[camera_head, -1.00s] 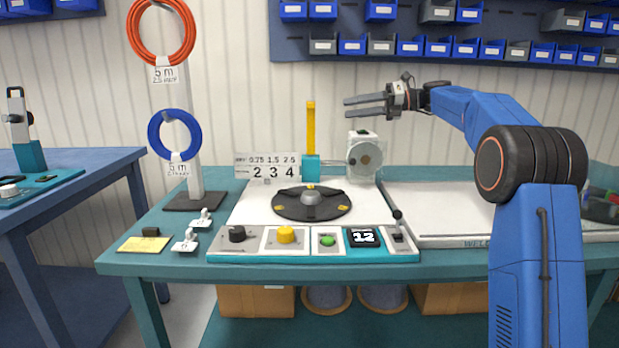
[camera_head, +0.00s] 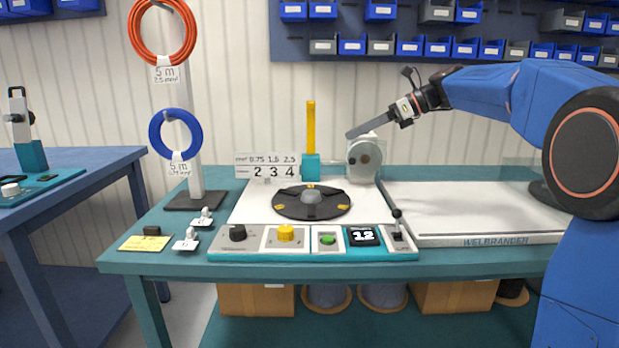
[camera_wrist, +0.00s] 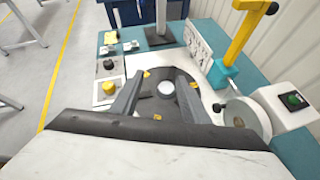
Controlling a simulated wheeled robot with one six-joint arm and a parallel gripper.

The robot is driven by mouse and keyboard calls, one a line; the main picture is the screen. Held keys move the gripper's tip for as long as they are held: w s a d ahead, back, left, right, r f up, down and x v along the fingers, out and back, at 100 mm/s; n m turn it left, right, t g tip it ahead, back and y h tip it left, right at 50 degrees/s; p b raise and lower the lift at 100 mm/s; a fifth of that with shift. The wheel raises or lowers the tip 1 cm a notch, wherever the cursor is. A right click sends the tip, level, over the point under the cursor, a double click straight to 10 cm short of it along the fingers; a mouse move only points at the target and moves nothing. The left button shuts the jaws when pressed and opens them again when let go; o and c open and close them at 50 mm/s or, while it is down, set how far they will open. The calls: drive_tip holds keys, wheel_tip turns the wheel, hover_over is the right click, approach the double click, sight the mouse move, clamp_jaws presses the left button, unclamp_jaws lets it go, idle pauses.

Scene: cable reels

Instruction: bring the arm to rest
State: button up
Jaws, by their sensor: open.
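My gripper (camera_head: 372,124) is at the end of my blue arm, raised in the air above the back of the bench, in front of the grey round measuring unit (camera_head: 364,160). In the head view its fingers line up edge-on and point left. In the wrist view my gripper (camera_wrist: 157,92) shows two grey fingers spread apart with nothing between them. Below and beyond them lies the black turntable (camera_head: 312,203), empty, with a grey hub; it also shows in the wrist view (camera_wrist: 165,108).
A control panel (camera_head: 310,240) with knobs, a green button and a display runs along the bench front. A yellow post (camera_head: 311,128) stands behind the turntable. A stand at left holds a red cable coil (camera_head: 136,35) and a blue one (camera_head: 154,135). The white tray (camera_head: 470,210) is clear.

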drive_tip(key=s+d+f+n+h, duration=0.4)
drive_tip(key=s+f+n, duration=0.3)
drive_tip(key=s+f, duration=0.3)
drive_tip(key=s+d+f+n+t+h, duration=0.1)
drive_tip(key=s+d+f+n+h, duration=0.2)
drive_tip(key=s, duration=1.6)
drive_tip(key=s+d+f+n+h, duration=0.4)
drive_tip(key=s+d+f+n, duration=0.4)
drive_tip(key=s+f+n, duration=0.4)
drive_tip(key=s+f, duration=0.3)
drive_tip(key=f, duration=0.3)
drive_tip(key=shift+d+t+h, duration=0.25)
drive_tip(key=shift+t+h, duration=0.05)
drive_tip(key=shift+t, duration=0.1)
drive_tip(key=shift+r, duration=0.1)
